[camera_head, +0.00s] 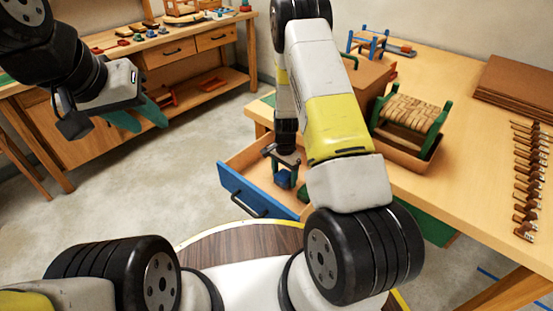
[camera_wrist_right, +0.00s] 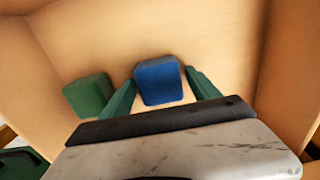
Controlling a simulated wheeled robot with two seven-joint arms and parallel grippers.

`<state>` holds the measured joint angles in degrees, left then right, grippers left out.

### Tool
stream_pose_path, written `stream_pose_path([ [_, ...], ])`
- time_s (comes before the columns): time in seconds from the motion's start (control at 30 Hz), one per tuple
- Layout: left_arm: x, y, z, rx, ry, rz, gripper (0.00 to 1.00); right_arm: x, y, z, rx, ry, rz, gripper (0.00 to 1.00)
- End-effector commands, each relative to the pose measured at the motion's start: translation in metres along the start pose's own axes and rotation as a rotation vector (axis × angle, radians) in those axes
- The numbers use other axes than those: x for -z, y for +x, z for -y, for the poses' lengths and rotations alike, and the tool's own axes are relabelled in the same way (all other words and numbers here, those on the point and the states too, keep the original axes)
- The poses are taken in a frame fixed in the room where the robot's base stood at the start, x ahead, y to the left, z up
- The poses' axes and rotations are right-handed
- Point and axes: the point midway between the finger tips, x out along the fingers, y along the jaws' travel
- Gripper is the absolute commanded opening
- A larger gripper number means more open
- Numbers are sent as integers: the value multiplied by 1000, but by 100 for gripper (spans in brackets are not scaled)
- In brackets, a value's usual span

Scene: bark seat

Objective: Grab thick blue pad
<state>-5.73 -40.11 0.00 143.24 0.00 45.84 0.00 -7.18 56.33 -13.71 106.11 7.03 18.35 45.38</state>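The thick blue pad (camera_wrist_right: 160,80) is a rounded blue block in the right wrist view, down in the open drawer. My right gripper (camera_wrist_right: 162,76) is open, with one green finger on each side of the pad and its tips close to the pad's sides. I cannot tell whether they touch it. In the head view the right gripper (camera_head: 285,168) reaches down into the drawer, and the blue pad (camera_head: 284,180) shows partly between its fingers. My left gripper (camera_head: 150,120) is open and empty at the upper left, above the floor.
A green pad (camera_wrist_right: 88,96) lies in the drawer left of the blue pad in the right wrist view. The blue-fronted drawer (camera_head: 235,190) has walls close around my gripper.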

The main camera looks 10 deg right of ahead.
Motion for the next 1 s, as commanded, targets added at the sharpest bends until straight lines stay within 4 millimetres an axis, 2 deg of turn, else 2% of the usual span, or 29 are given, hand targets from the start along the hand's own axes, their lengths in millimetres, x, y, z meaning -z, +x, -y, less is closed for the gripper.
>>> stream_pose_path([
  [0.03,0,0,0,0,0,0,36,0,0,0,0,0,0,58],
  [0.2,0,0,0,0,0,0,36,0,0,0,0,0,0,25],
  [0.27,0,0,0,0,0,0,36,0,0,0,0,0,0,16],
  [0.47,0,0,0,0,0,0,36,0,-1,0,0,0,0,16],
  [0.57,0,0,0,0,0,0,36,0,-8,1,1,-1,-1,16],
  [1.0,0,0,0,0,0,0,36,0,-88,1,2,-1,-1,16],
])
